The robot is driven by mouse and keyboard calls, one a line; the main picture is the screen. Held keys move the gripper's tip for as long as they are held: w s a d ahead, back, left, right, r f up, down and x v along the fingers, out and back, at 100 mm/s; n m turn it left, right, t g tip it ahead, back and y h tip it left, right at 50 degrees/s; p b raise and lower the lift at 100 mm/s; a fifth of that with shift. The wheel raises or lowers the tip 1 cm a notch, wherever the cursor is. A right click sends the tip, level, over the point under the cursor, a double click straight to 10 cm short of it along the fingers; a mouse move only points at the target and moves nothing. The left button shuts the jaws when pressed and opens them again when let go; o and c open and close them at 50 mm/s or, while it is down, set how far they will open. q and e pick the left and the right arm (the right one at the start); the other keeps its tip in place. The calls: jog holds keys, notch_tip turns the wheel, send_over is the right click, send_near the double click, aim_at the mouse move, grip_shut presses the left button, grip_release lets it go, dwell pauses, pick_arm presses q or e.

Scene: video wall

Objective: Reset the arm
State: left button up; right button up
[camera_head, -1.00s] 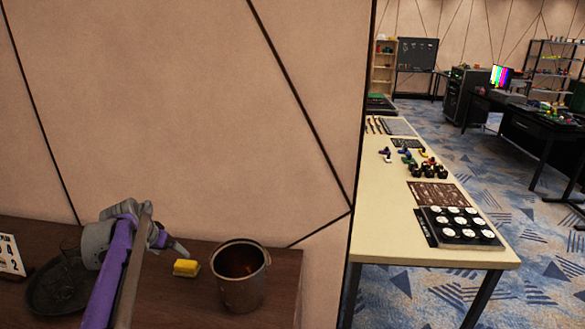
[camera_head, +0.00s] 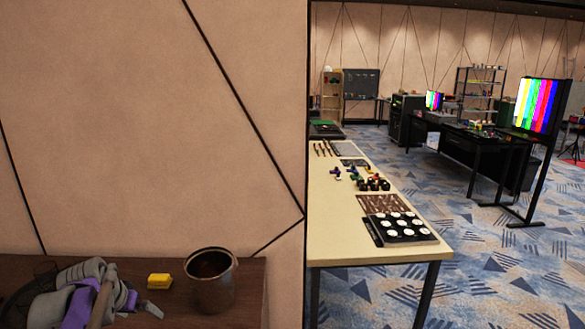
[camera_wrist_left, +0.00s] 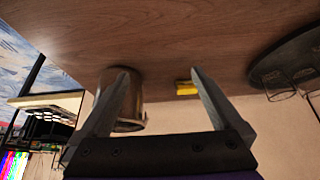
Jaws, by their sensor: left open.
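My left arm, purple and grey, is at the lower left of the head view, over the brown wooden table (camera_head: 240,285). My left gripper (camera_head: 150,308) is partly cut off there. In the left wrist view its two fingers (camera_wrist_left: 160,85) are spread apart with nothing between them touching either one. Beyond the fingers, a metal pot (camera_wrist_left: 132,110) and a yellow block (camera_wrist_left: 186,88) show on the table. In the head view the pot (camera_head: 211,280) stands right of the yellow block (camera_head: 159,280). My right gripper is not in view.
A dark round tray (camera_wrist_left: 290,60) with glasses lies on the table, partly hidden in the head view. A partition wall (camera_head: 150,130) rises behind. A long pale table (camera_head: 330,225) with several small items stands to the right.

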pick_arm(q)
jog(key=s+d+f+p, duration=0.1)
jog(key=s+d+f, duration=0.2)
jog(key=s+d, duration=0.8)
jog(key=s+d+f+m+p, duration=0.1)
jog(key=s+d+f, duration=0.3)
jog(key=s+d, duration=0.7)
jog(key=shift+s+d+f+h+p, duration=0.25)
jog(key=shift+s+p, duration=0.25)
jog(key=shift+p, duration=0.25)
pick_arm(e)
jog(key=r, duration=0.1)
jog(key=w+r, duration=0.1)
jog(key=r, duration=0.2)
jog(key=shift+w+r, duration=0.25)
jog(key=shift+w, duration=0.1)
